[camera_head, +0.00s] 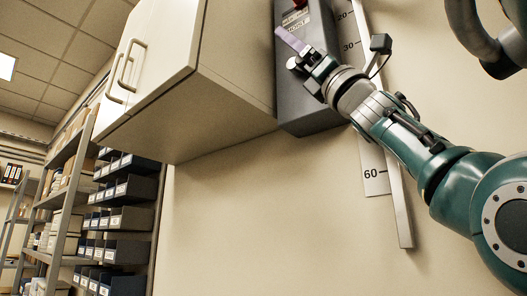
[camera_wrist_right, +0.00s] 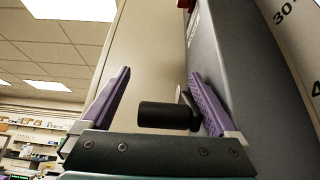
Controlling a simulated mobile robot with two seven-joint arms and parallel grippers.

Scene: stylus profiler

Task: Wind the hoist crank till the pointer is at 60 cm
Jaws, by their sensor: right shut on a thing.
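The hoist housing (camera_head: 312,100) is a tall dark grey box on the wall, beside the cabinet; it also shows in the right wrist view (camera_wrist_right: 228,75). The crank's black cylindrical handle (camera_wrist_right: 165,116) lies between the two purple fingers of my right gripper (camera_wrist_right: 158,88), which is shut on it. In the head view my right gripper (camera_head: 291,48) is in front of the housing, with one purple finger clear. The white scale (camera_head: 375,178) shows 20, 30 and 60, with its middle behind my right arm. I cannot make out the pointer. My left gripper is out of view.
A beige wall cabinet (camera_head: 190,75) with two handles stands out close left of the housing. A metal rail (camera_head: 401,215) runs along the scale. Shelving with several dark bins (camera_head: 128,190) is at far left. The wall below the cabinet is clear.

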